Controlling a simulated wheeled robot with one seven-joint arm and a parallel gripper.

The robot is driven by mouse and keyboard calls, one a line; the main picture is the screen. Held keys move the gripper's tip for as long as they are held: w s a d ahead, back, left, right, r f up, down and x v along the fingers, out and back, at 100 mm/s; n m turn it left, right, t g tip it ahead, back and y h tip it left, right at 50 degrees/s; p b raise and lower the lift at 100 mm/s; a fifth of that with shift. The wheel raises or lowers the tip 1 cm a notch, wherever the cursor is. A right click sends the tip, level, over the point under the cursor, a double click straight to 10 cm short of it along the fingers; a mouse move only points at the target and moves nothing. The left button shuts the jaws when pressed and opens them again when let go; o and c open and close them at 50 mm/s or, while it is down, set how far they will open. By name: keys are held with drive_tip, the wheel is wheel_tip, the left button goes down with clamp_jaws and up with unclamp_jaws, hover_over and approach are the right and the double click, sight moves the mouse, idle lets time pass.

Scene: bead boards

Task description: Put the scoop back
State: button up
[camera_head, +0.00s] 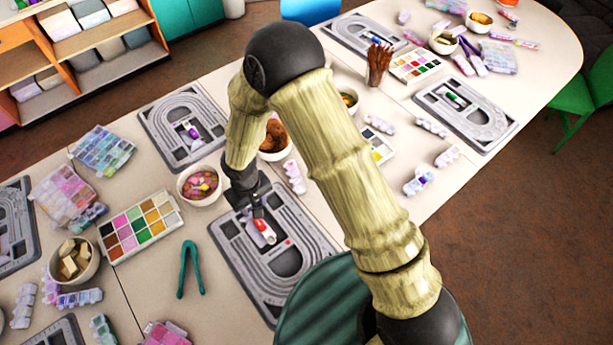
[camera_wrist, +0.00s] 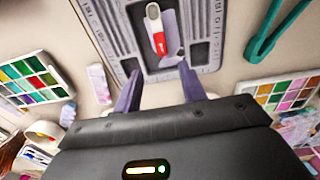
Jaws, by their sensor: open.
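A small red and white scoop (camera_head: 264,229) lies on the grey bead board (camera_head: 309,243) below my arm. My gripper (camera_head: 257,209) is over the board, close to the scoop. In the wrist view my gripper (camera_wrist: 160,80) has its two purple-grey fingers apart with nothing between them, and the scoop lies just beyond the fingertips. I cannot tell the exact height above the board.
Green tweezers (camera_head: 187,268) and a paint-like palette of colours (camera_head: 140,227) lie left of the board. A bowl of colourful beads (camera_head: 199,186) stands close behind it. Another bead board (camera_head: 184,124) holds a purple scoop. Bead boxes crowd the table's left side.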

drive_tip(key=w+d+r+m+t, duration=0.1)
drive_tip(key=w+d+r+m, duration=0.3)
drive_tip(key=d+r, duration=0.9)
drive_tip(key=s+d+r+m, duration=0.2)
drive_tip(key=s+d+r, duration=0.1)
drive_tip(key=d, duration=0.6)
drive_tip(key=s+d+r+m+t, duration=0.1)
drive_tip(key=s+d+r, duration=0.2)
drive_tip(key=d+r, duration=0.3)
drive_tip(key=d, duration=0.3)
drive_tip(key=shift+m, duration=0.4)
